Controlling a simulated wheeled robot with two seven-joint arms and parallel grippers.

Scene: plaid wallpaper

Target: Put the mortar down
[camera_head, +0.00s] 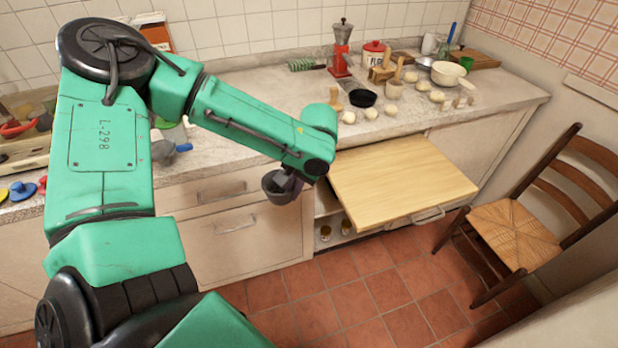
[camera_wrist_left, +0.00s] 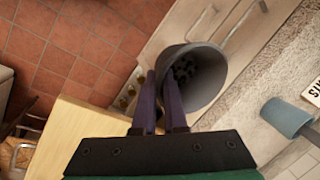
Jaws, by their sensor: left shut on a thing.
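The mortar is a dark grey cup (camera_head: 279,188) held by my left gripper (camera_head: 296,183) in front of the drawers, left of the pull-out wooden board. In the left wrist view the mortar (camera_wrist_left: 203,80) shows its open mouth and dark inside. The two purple fingers of my left gripper (camera_wrist_left: 160,92) are shut on its near wall. The mortar hangs in the air, clear of the counter and the board. My right gripper is not in view.
A bare pull-out wooden board (camera_head: 400,180) juts from the counter (camera_head: 270,110). Dough balls, a black bowl (camera_head: 362,98) and a red grinder (camera_head: 341,62) stand on the counter behind it. A chair (camera_head: 515,235) stands at the right.

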